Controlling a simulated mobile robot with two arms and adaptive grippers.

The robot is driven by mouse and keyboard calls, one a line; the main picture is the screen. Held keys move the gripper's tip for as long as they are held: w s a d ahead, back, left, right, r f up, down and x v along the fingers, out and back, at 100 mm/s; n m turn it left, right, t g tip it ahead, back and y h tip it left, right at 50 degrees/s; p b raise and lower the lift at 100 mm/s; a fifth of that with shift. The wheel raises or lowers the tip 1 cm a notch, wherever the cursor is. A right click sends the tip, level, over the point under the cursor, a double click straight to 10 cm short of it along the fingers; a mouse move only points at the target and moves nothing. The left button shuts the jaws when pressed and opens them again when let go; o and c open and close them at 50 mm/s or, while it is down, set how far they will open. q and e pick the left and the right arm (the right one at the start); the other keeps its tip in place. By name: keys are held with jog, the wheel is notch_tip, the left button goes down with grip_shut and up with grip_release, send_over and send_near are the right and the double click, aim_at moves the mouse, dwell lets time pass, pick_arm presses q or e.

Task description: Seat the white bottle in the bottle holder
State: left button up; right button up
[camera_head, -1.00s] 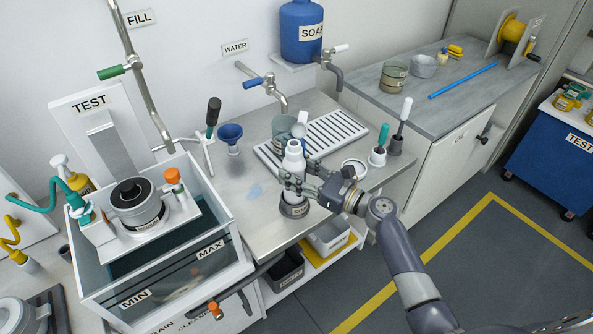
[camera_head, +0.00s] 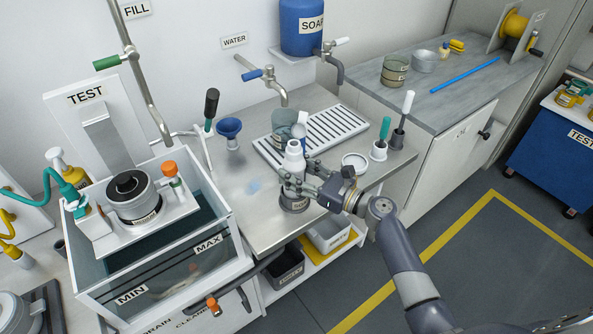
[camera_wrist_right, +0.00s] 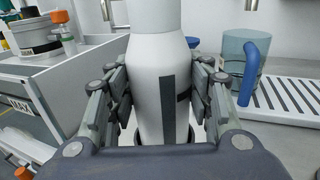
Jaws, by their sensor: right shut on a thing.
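The white bottle (camera_head: 293,160) stands upright at the front of the steel counter, and it also fills the middle of the right wrist view (camera_wrist_right: 160,85). My right gripper (camera_head: 296,184) is shut on the bottle's body, with fingers on both sides of it. The bottle holder (camera_head: 294,204), a dark grey labelled ring, is directly under the bottle. In the right wrist view the holder's rim (camera_wrist_right: 191,158) shows around the bottle's base, so the bottle's lower end appears inside it. How deep it sits is hidden by my gripper. My left gripper is not in view.
A white dish (camera_head: 354,162) and brushes in stands are to the right. A blue funnel (camera_head: 229,131) and the test tank (camera_head: 215,245) are to the left.

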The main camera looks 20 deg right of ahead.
jog(key=shift+f+b, duration=0.5)
jog(key=shift+f, duration=0.2)
jog(key=o, duration=1.3)
jog(key=shift+c, duration=0.2)
jog(key=v, duration=1.2)
